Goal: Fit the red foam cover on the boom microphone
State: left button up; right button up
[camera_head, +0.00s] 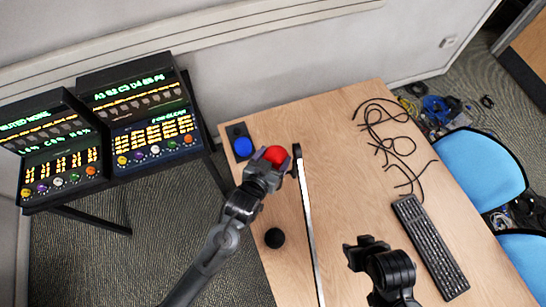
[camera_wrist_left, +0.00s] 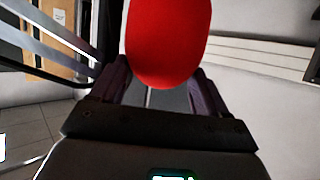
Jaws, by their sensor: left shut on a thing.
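The red foam cover (camera_head: 275,155) is a rounded red piece held in my left gripper (camera_head: 271,160). In the left wrist view the red cover (camera_wrist_left: 168,40) sits between the two dark fingers, which are shut on it. The boom microphone (camera_head: 308,215) is a long pale pole with a dark end (camera_head: 297,152), lying along the table. The red cover is just left of that dark end in the head view; I cannot tell whether they touch. My right gripper (camera_head: 360,251) is over the table, right of the boom, with no object visible in it; its finger gap is unclear.
A blue foam piece (camera_head: 243,147) sits on a dark block at the table's back left corner. A black ball (camera_head: 274,238) lies left of the boom. Black cables (camera_head: 385,140) and a keyboard (camera_head: 430,245) are on the right. Mixer consoles (camera_head: 150,120) stand left.

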pick_arm(q)
jog(key=shift+f+b, duration=0.45)
jog(key=shift+f, duration=0.35)
jog(key=shift+f+b, duration=0.3)
jog(key=shift+f, duration=0.3)
jog(key=shift+f, duration=0.15)
dwell(0.4)
jog(key=shift+f+b, duration=0.3)
jog(key=shift+f, duration=0.4)
jog(key=o, duration=1)
